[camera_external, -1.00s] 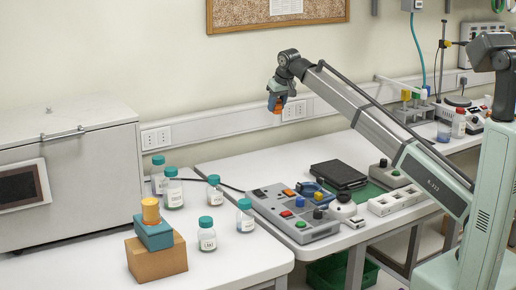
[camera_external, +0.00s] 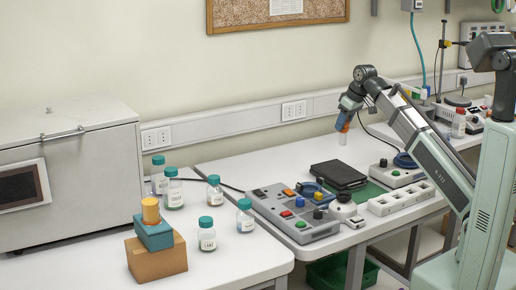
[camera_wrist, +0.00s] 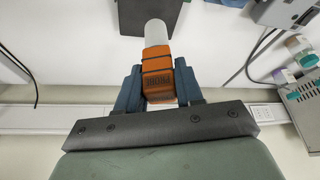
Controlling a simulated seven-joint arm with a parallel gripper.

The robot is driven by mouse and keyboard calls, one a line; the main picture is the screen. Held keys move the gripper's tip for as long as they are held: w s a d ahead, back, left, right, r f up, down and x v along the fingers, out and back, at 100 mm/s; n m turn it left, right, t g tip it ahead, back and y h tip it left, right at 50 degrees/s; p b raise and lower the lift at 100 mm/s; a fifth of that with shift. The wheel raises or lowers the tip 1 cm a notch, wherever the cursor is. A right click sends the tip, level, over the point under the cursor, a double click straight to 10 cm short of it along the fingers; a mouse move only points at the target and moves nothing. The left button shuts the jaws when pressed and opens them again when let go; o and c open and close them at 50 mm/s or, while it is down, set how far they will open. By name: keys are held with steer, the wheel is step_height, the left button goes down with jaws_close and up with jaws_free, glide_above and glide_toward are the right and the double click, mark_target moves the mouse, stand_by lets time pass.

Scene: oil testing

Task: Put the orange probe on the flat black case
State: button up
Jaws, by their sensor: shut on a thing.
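The orange probe (camera_wrist: 158,75) with its pale grey tip is between the blue fingers of my gripper (camera_wrist: 158,92) in the wrist view. My gripper is shut on it. In the external view my gripper (camera_external: 346,116) hangs at the wall side of the bench, with the probe (camera_external: 343,133) pointing down, tip lowest. The flat black case (camera_external: 338,175) lies on the bench, nearer the camera than the probe and apart from it. In the wrist view part of the dark case (camera_wrist: 148,14) shows behind the probe tip.
A grey control box (camera_external: 295,213) with coloured buttons stands left of the case. A green mat (camera_external: 366,194) and a white socket strip (camera_external: 400,199) lie to its right. A smaller knobbed box (camera_external: 397,174) stands behind them. Bottles (camera_external: 207,234) stand on the left bench.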

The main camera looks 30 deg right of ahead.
mark_target(345, 144)
steer(key=shift+f+n, duration=0.15)
steer(key=shift+n, duration=0.15)
steer(key=shift+f, duration=4.9)
steer(key=shift+f, duration=0.1)
steer(key=o, duration=1.1)
steer(key=v, duration=1.2)
steer(key=shift+d, duration=0.2)
steer(key=shift+a, duration=0.1)
